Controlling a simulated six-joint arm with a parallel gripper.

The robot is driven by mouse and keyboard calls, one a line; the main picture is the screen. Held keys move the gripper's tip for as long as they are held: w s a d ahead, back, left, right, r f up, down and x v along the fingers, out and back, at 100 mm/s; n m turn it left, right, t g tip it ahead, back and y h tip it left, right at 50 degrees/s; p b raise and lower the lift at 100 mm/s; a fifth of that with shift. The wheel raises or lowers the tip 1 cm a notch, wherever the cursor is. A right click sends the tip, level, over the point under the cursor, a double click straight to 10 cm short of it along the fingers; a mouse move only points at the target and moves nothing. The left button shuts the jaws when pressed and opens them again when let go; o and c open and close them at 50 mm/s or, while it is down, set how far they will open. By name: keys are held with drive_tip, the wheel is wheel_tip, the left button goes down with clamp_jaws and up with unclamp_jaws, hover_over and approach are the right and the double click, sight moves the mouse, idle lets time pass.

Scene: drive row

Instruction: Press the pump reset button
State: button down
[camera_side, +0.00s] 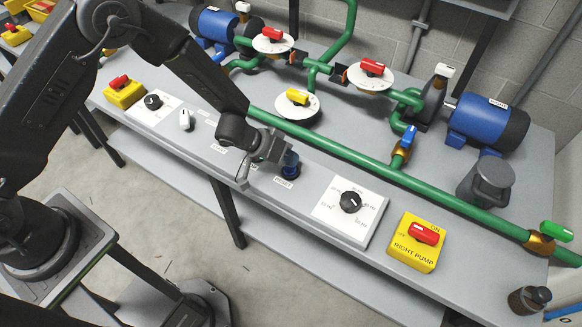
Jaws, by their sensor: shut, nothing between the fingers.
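A white dial panel with a black knob (351,202) and the yellow right pump box with a red switch (424,235) lie to the right. A white knob (185,119) stands to the left. Green pipe (370,165) runs behind the strip, with blue motors (487,118) further back.

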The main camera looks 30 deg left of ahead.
sight(289, 168)
drive_tip(key=shift+r, duration=3)
drive_tip(key=shift+a+r, duration=0.1)
drive_tip(key=s+a+r+n+t+y, duration=0.1)
drive_tip(key=s+a+r+t+y, duration=0.15)
drive_tip(key=a+r, duration=0.6)
drive_tip(key=s+a+r+n+t+y, duration=0.1)
drive_tip(key=a+r+y, duration=0.35)
drive_tip(key=r, duration=0.65)
drive_tip(key=s+a+r+g, duration=0.2)
drive_tip(key=s+r, duration=0.1)
drive_tip(key=s, duration=0.8)
drive_tip(key=s+a+r+m+g, duration=0.1)
drive_tip(key=s+a+r+g, duration=0.1)
drive_tip(key=s, duration=0.9)
drive_tip(key=shift+s+r, duration=0.2)
drive_tip(key=shift+r, duration=0.25)
drive_tip(key=c, duration=1.9)
unclamp_jaws()
